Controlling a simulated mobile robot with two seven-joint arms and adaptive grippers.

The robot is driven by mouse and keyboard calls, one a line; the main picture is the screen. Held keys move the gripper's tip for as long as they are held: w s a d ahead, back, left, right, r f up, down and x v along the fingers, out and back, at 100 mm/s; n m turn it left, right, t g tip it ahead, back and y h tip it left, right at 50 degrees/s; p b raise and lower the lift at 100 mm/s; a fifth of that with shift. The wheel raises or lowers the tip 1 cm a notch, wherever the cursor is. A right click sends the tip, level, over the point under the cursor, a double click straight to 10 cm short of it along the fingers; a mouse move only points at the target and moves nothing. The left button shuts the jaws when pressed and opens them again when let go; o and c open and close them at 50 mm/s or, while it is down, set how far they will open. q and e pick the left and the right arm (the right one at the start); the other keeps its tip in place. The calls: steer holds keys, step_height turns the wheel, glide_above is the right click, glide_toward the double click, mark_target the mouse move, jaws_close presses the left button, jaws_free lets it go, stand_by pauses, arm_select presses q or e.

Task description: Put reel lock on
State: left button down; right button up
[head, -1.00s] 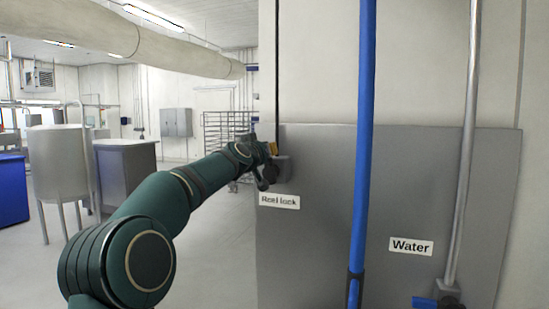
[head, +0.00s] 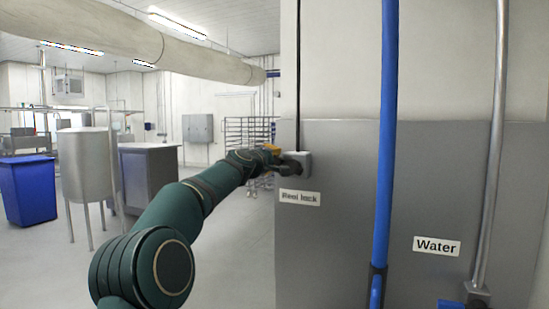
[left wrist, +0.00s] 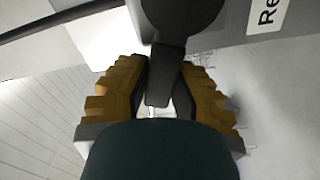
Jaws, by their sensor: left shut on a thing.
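The reel lock is a small grey box (head: 298,163) on the steel wall panel, above the label "Reel lock" (head: 300,198). A dark round knob (left wrist: 182,16) with a dark lever (left wrist: 166,68) shows in the left wrist view. My left gripper (left wrist: 160,100), with ridged yellow fingers, is shut on the lever, one finger on each side of it. In the head view my left gripper (head: 274,152) is at the left side of the box, and the arm partly hides the lever. My right gripper is not in view.
A blue hose (head: 387,130) hangs in front of the panel (head: 340,240), right of the box. A steel pipe (head: 495,140) and a "Water" label (head: 436,246) are farther right. A tank (head: 86,165), a cabinet (head: 148,180) and a blue bin (head: 27,190) stand on the left.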

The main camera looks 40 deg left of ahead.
arm_select(q)
steer(key=shift+a+f+n+b, duration=0.1)
steer(key=shift+f+n+b, duration=0.2)
steer(key=shift+f+n, duration=0.55)
steer(key=shift+a+f+n+b, duration=0.1)
steer(key=shift+f+n+b, duration=0.25)
steer(key=shift+n, duration=0.9)
steer(key=c, duration=0.8)
jaws_free()
steer(key=shift+f, duration=0.15)
steer(key=shift+s, duration=0.15)
steer(key=shift+v, duration=5.8)
steer(key=shift+d, duration=0.1)
